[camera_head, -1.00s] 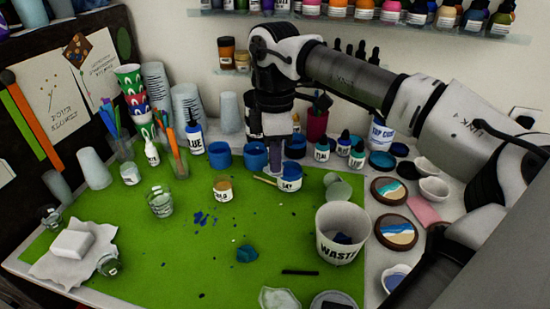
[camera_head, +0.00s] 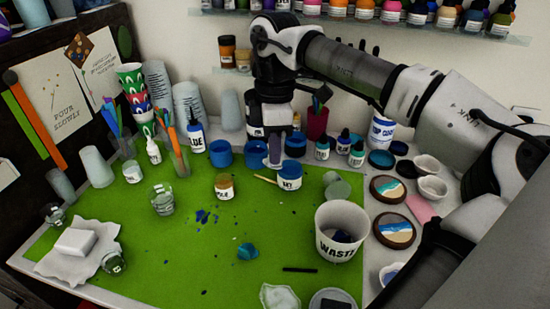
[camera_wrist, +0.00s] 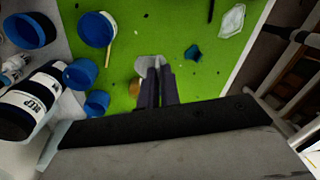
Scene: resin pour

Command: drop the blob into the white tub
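The blob (camera_head: 248,251) is a small teal-blue lump lying on the green mat, left of the white tub. It also shows in the wrist view (camera_wrist: 193,53), right of my fingers. The white tub (camera_head: 340,246) is marked WASTE and stands at the mat's right side with something dark blue inside. I do not make it out in the wrist view. My gripper (camera_head: 275,161) points down over the back of the mat, well apart from blob and tub. In the wrist view its two fingers (camera_wrist: 159,78) lie close together, with nothing clearly held.
A jar with a stick (camera_head: 289,184) and a gold-lidded jar (camera_head: 224,187) stand near my gripper. Blue cups (camera_head: 255,156) line the back. A black stick (camera_head: 300,269) and a clear piece (camera_head: 280,297) lie near the blob. The mat around the blob is mostly clear.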

